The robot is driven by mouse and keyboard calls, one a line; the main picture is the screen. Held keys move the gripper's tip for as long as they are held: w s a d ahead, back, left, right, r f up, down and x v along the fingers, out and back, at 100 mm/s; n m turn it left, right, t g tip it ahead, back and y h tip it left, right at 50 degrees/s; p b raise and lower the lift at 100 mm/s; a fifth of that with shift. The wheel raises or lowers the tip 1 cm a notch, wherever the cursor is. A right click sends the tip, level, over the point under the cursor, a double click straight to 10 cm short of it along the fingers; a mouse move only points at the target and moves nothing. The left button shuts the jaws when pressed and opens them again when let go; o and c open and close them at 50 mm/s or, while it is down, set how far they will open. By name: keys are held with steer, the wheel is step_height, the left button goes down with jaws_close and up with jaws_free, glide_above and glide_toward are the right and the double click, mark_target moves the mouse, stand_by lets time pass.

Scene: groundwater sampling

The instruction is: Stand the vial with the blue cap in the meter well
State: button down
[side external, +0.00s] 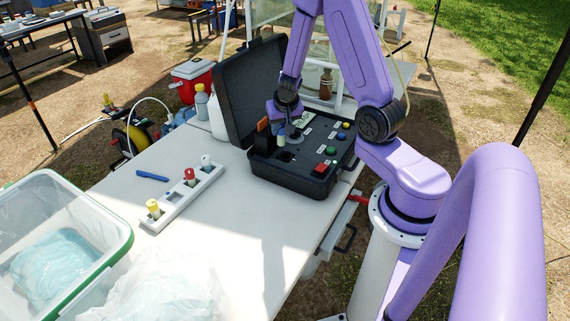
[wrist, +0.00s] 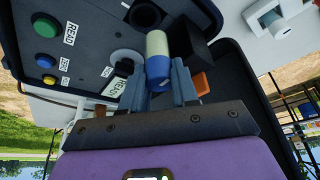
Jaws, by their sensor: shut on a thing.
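My gripper (side external: 287,112) is shut on the vial with the blue cap (wrist: 157,60) and holds it over the meter's panel. In the wrist view the fingers (wrist: 160,85) grip it at the blue cap, with its pale body pointing away from the gripper. The vial's pale body (side external: 281,136) also shows in the side view, roughly upright. The meter (side external: 318,178) is a black case with its lid open. Its dark round well (side external: 285,156) lies just below the vial, and in the wrist view the well (wrist: 145,13) appears clear beyond the vial's end.
The meter panel has coloured buttons (wrist: 45,28), and an orange-and-black piece (side external: 264,132) stands close left of the vial. A white rack (side external: 182,196) holds vials with yellow, red and white caps. A blue pen (side external: 152,175) and a clear bin (side external: 62,235) are further left. Bottles (side external: 212,108) stand behind.

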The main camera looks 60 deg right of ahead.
steer(key=shift+m, duration=0.4)
steer(key=shift+s+d+f, duration=0.1)
steer(key=shift+d+f, duration=0.15)
steer(key=shift+f, duration=1.1)
steer(key=shift+s+d+f, duration=0.1)
steer(key=shift+d+f, duration=0.1)
steer(key=shift+f, duration=1.2)
steer(key=shift+s+d+f, duration=0.1)
steer(key=shift+d+f, duration=0.15)
steer(key=shift+f, duration=1.1)
steer(key=shift+f, duration=0.1)
steer(key=c, duration=0.8)
jaws_free()
steer(key=shift+c, duration=0.2)
